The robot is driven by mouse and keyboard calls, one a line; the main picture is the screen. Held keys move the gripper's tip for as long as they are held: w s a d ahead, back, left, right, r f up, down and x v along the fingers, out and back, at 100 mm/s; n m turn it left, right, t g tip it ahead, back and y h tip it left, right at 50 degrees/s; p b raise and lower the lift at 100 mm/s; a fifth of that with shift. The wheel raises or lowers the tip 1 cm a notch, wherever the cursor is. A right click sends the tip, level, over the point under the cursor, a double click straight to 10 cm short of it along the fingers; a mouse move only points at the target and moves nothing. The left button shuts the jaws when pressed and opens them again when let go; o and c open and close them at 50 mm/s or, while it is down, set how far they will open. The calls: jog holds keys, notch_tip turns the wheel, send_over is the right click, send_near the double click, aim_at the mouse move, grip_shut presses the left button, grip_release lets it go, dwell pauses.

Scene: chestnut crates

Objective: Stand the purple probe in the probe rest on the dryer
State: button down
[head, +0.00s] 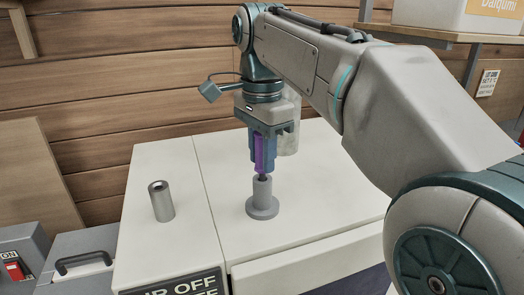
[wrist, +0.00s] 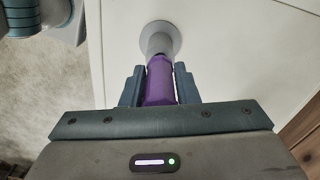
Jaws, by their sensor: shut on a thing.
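My gripper (head: 262,165) points down over the white dryer top (head: 330,200) and is shut on the purple probe (head: 260,152). The probe is upright between the fingers; it also shows in the wrist view (wrist: 160,84). Directly below stands the grey probe rest (head: 262,206), an upright tube on a round flanged base. The rest also shows in the wrist view (wrist: 159,40), in line with the probe. The probe's dark lower end is at the rest's top opening. I cannot tell how far it is inside, as the tube hides any part within.
A grey metal cylinder (head: 162,203) with a hole in its top stands on the white surface to the left. A pale, blurry cylindrical shape (head: 290,138) is behind my gripper. A sign (head: 175,284) is at the front edge. The dryer top right of the rest is clear.

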jog(key=shift+f+b, duration=0.7)
jog(key=shift+f, duration=0.35)
jog(key=c, duration=1)
grip_release()
jog(key=shift+c, duration=0.2)
notch_tip(320, 180, up, 12)
jog(key=p, duration=0.3)
jog(key=shift+r, duration=0.2)
jog(key=shift+r+p, duration=0.55)
jog(key=shift+r, duration=0.2)
